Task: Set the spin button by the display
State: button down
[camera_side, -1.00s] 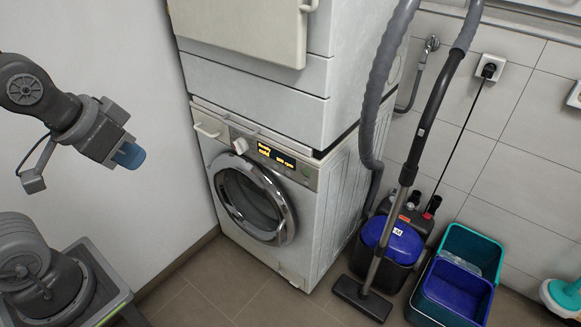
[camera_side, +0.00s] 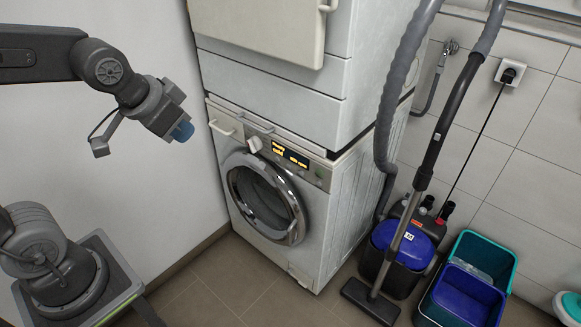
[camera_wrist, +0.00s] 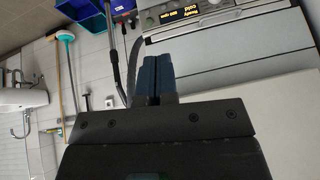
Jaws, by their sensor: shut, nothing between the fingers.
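The washing machine (camera_side: 211,179) stands under a second machine. Its lit display (camera_side: 291,155) sits on the front panel, right of a round white knob (camera_side: 255,144). In the wrist view the display (camera_wrist: 186,14) shows at the top and appears to read "Ready cold" and "800 rpm". The spin button is too small to tell apart on the panel. My gripper (camera_side: 183,131) has blue fingertips, is shut and empty, and hangs in the air left of the panel, apart from it. Its closed fingers (camera_wrist: 151,62) show in the wrist view, below the display in the picture.
The upper machine (camera_side: 273,75) rises above the panel. A vacuum cleaner (camera_side: 400,240) with its hose and tube stands right of the washer, near teal and blue bins (camera_side: 466,285). A white wall is behind my arm. The air before the panel looks clear.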

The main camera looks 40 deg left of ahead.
jog(key=w+a+f+m, duration=0.25)
jog(key=w+f, duration=0.25)
jog(key=w, duration=0.6)
jog(key=m+t+h, duration=0.2)
jog(key=m+t, duration=0.1)
jog(key=m, duration=0.2)
send_near(289, 166)
jog(key=s+f, duration=0.5)
jog(key=f, duration=0.2)
jog(key=shift+s, duration=0.4)
jog(key=shift+w, duration=4.4)
jog(key=shift+w, duration=0.1)
jog(key=shift+w, duration=0.3)
